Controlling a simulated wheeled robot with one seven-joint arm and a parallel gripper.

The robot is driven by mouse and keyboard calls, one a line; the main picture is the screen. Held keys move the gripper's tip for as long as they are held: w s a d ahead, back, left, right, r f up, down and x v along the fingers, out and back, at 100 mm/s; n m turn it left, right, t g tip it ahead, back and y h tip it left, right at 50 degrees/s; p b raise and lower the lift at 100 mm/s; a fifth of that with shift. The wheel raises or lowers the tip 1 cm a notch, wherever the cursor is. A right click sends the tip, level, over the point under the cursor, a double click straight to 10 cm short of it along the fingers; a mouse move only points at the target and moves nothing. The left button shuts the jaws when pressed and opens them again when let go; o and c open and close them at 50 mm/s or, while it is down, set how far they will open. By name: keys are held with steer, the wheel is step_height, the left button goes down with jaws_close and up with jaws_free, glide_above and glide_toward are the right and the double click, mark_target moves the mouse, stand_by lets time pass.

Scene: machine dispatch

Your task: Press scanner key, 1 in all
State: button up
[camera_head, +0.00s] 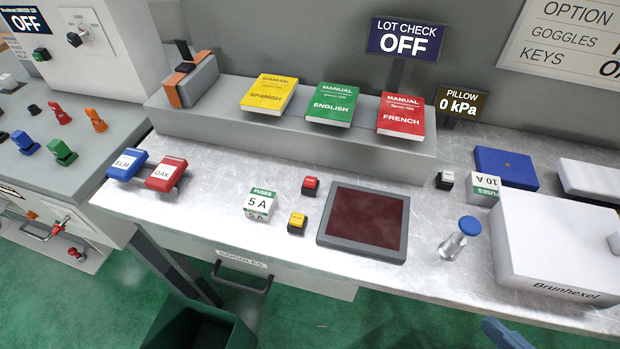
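Several small push keys stand on the metal bench, and their labels are too small to read. A yellow-topped key (297,223) and a red-topped key (310,186) stand just left of a dark red panel (369,221) in a grey frame, which looks like a scanner plate. A black key with a white top (445,180) stands right of the panel, towards the back. I cannot tell which one is the scanner key. The LOT CHECK sign (404,38) reads OFF.
A 5 A fuse box (260,205) stands left of the yellow key. A blue-topped metal plunger (461,238) and a large white box (560,245) stand to the right. Three manuals, including a green one (333,104), lie on the raised shelf behind. A drawer handle (242,280) projects in front.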

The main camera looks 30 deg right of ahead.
jaws_close()
stand_by(0.4)
stand_by(0.9)
